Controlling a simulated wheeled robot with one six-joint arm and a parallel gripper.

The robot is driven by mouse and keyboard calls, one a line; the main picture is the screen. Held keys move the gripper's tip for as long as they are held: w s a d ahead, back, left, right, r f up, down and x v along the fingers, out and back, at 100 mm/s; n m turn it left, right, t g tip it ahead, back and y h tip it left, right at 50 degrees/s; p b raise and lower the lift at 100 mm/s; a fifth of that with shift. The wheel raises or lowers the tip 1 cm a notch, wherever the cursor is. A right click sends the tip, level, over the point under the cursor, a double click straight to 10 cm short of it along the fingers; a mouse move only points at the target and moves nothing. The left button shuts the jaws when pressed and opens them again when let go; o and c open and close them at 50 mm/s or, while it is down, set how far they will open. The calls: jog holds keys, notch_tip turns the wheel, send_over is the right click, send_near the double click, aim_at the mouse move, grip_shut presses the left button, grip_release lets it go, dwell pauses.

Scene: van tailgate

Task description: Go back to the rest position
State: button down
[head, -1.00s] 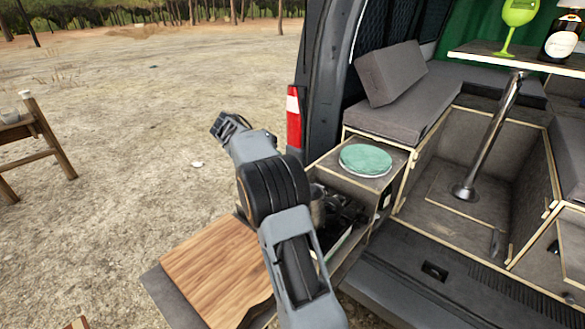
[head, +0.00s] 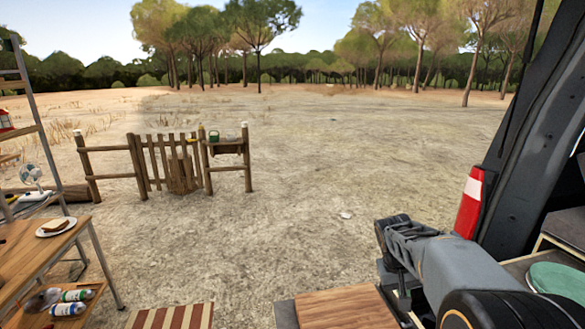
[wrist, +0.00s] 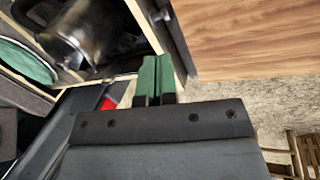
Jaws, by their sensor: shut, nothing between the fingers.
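My gripper (wrist: 155,75) shows in the wrist view with its two green fingers side by side, shut and empty. Past the fingers lie a metal pot (wrist: 82,32) in an open compartment at upper left and a wooden board (wrist: 255,35) at upper right. In the head view my arm reaches up and left from the lower right corner, with its end beside the wooden board (head: 345,308). I cannot make out the fingers there.
The van's rear edge with its red tail light (head: 469,205) stands close to the right of my arm. A green plate (head: 558,279) lies at the right edge. A wooden table (head: 30,255) stands at left, a striped stool (head: 172,316) at the bottom. Sandy ground ahead is open.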

jog(key=s+a+r+t+y, duration=0.1)
jog(key=s+a+t, duration=0.1)
jog(key=s+a, duration=0.3)
jog(key=s+a+r+n+t+y, duration=0.1)
jog(key=s+a+t+y, duration=0.1)
jog(key=s+a, duration=0.3)
jog(key=s, duration=0.4)
jog(key=shift+s+r+t, duration=0.25)
jog(key=shift+s+t, duration=0.05)
jog(key=shift+a, duration=0.2)
